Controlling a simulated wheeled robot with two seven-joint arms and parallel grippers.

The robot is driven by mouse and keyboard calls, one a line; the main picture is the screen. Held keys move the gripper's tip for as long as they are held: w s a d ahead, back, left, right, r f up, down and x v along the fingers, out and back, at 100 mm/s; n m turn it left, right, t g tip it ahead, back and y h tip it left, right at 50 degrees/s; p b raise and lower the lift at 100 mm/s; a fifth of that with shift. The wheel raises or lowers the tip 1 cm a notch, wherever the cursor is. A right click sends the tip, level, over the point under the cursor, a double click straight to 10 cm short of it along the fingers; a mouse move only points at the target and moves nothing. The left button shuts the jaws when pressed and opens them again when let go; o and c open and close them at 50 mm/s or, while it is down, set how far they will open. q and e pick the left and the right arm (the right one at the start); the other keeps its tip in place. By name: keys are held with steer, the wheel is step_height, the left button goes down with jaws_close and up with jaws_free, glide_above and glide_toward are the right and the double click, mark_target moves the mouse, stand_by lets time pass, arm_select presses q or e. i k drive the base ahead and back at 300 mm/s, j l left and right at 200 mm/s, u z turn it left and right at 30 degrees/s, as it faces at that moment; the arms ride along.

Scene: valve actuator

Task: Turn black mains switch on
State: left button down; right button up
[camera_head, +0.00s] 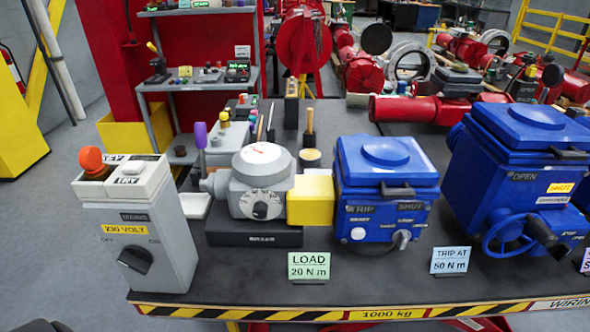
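The black mains switch (135,259) is a rotary knob on the sloping front of a grey box (172,262) at the left end of the bench. Its raised grip lies diagonally. Small markings around it are too small to read surely. Above it are a yellow "230 VOLT" label (125,230) and a dark label strip. An orange ball-topped knob (91,160) and a white tray-like part marked "TRY" stand on top of the box. Neither of my grippers is in view. Nothing touches the switch.
Right of the box stand a grey round-topped unit (262,175) with a black dial, a yellow block (311,200) and two blue actuators (387,185) (520,160). Small sign cards (309,266) stand near the striped front edge. The space before the switch is clear.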

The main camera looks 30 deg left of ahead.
mark_target(138, 259)
steer(key=u, duration=0.4)
steer(key=j+u, duration=0.1)
steer(key=u, duration=0.75)
steer(key=i+u, duration=0.1)
steer(key=u, duration=0.35)
steer(key=j+u, duration=0.1)
steer(key=u, duration=0.3)
